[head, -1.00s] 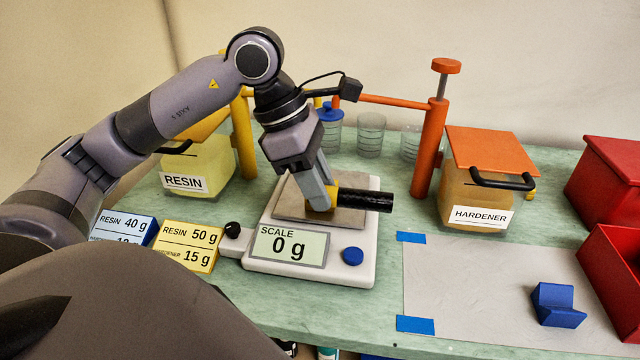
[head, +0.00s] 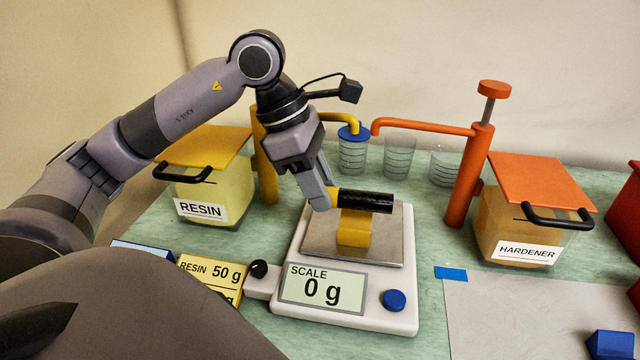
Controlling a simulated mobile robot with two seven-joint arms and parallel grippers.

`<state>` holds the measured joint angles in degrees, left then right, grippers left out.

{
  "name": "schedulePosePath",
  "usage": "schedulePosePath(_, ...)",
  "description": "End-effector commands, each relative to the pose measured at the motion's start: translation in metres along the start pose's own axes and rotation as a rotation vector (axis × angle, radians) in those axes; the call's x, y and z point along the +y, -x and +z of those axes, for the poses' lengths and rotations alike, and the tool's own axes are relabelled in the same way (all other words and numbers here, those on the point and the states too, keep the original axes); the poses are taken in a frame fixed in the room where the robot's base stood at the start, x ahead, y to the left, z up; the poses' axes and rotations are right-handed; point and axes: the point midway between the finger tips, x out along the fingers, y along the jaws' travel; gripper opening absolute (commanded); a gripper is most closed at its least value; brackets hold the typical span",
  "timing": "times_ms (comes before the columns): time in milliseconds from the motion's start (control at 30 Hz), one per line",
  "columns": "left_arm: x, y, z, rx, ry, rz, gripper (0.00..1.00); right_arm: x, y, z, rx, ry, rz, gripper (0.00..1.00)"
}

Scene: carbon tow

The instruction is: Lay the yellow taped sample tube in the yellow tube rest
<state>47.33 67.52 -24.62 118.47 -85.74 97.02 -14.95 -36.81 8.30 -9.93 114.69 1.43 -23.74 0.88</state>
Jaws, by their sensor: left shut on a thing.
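The sample tube (head: 368,202) is black with a yellow taped end at its left. My left gripper (head: 325,200) is shut on that taped end and holds the tube about level, black end to the right. The yellow tube rest (head: 354,234) is a small block on the plate of the scale (head: 397,322). The tube lies across the top of the rest in the picture and hides its upper part. I cannot tell whether they touch. My right gripper is not in view.
The scale reads 0 g. Behind it stand clear cups (head: 398,160), one with a blue lid. The resin container (head: 232,185) is left, the hardener container (head: 530,225) and orange pump (head: 470,180) right. A blue block (head: 610,345) sits on the grey mat (head: 510,315).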

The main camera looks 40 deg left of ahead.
Motion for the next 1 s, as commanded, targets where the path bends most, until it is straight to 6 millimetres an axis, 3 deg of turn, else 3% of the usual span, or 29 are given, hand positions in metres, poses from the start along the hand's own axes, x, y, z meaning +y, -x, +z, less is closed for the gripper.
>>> schedulePosePath(567,0.0,0.0,-0.001,-0.001,0.0,0.0,0.01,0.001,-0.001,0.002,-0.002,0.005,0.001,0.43)
schedulePosePath(1000,0.0,-0.025,-0.011,0.0,0.001,0.0,0.01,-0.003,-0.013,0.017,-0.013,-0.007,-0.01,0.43)
